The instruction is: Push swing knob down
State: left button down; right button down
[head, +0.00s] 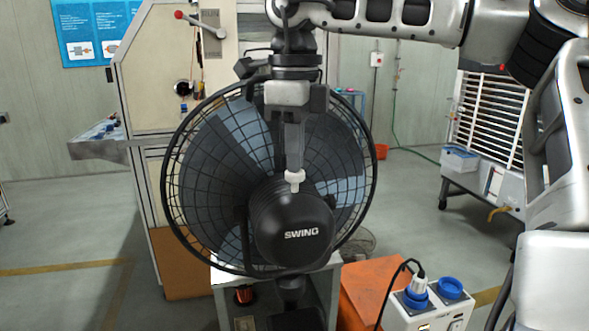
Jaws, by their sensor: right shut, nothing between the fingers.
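The swing knob (295,177) is a small white knob on top of the black fan motor housing (290,225), which is marked SWING. The fan (215,190) stands upright in the middle of the head view, with a black wire cage behind the housing. My right gripper (294,164) points straight down from above, its fingers shut and empty. The fingertips are right at the top of the knob; whether they touch it I cannot tell. The knob stands up from the housing. My left gripper is not in view.
A white socket box (430,315) with blue sockets and a plugged-in cable stands at the lower right, beside an orange surface (372,285). A beige machine cabinet (150,75) is behind the fan at left. A white slatted rack (490,110) stands at right. The floor at left is clear.

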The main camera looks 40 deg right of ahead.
jog(key=shift+f, duration=0.4)
notch_tip(320, 180, up, 3)
jog(key=p, duration=0.2)
jog(key=shift+r+p, duration=0.15)
jog(key=shift+p, duration=0.15)
jog(key=shift+r+p, duration=0.3)
jog(key=shift+r, duration=2.15)
